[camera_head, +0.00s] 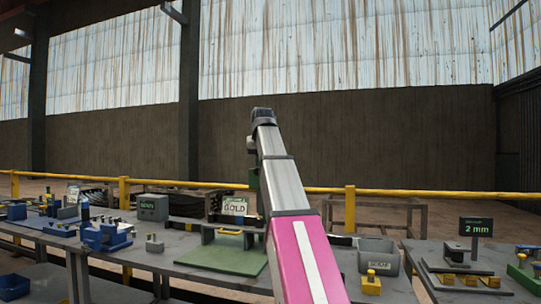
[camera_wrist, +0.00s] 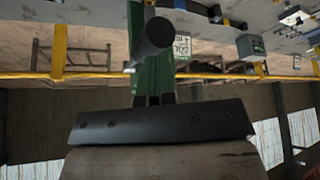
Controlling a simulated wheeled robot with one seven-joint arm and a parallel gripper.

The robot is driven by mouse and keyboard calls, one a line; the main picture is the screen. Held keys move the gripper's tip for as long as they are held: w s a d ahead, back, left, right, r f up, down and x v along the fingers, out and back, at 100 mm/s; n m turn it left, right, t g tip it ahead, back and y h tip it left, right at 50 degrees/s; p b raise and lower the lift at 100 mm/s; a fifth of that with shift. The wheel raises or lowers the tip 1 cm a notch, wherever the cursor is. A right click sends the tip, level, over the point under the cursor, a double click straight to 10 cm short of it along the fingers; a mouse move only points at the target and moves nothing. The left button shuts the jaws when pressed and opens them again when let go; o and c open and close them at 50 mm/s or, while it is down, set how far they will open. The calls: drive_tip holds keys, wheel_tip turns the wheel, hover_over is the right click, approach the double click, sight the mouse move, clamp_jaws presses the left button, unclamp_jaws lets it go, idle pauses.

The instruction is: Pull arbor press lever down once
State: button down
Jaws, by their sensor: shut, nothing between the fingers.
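The arbor press (camera_wrist: 145,75) shows in the wrist view as a green upright part, with the picture upside down. A dark rounded bar (camera_wrist: 152,38), which looks like its lever, stands in front of the green part. My gripper (camera_wrist: 153,99) is shut and empty. Its dark fingers, small in the view, appear close to the press. I cannot tell whether they touch the lever. In the head view my raised arm covers most of the press; only a sliver of green (camera_head: 254,179) shows at the arm's left edge.
Blue fixtures (camera_head: 107,237) stand at left, a 2 mm sign (camera_head: 476,227) at right. A yellow rail (camera_head: 440,194) runs behind.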

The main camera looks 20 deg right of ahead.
drive_tip(key=shift+s+a+r, duration=0.25)
drive_tip(key=shift+s+a, duration=0.15)
drive_tip(key=shift+s, duration=0.2)
drive_tip(key=shift+s+a+r, duration=0.2)
drive_tip(key=shift+s+a, duration=0.25)
drive_tip(key=shift+s, duration=0.15)
drive_tip(key=shift+s+a+r, duration=0.25)
drive_tip(key=shift+s+a, duration=0.15)
drive_tip(key=shift+s, duration=0.2)
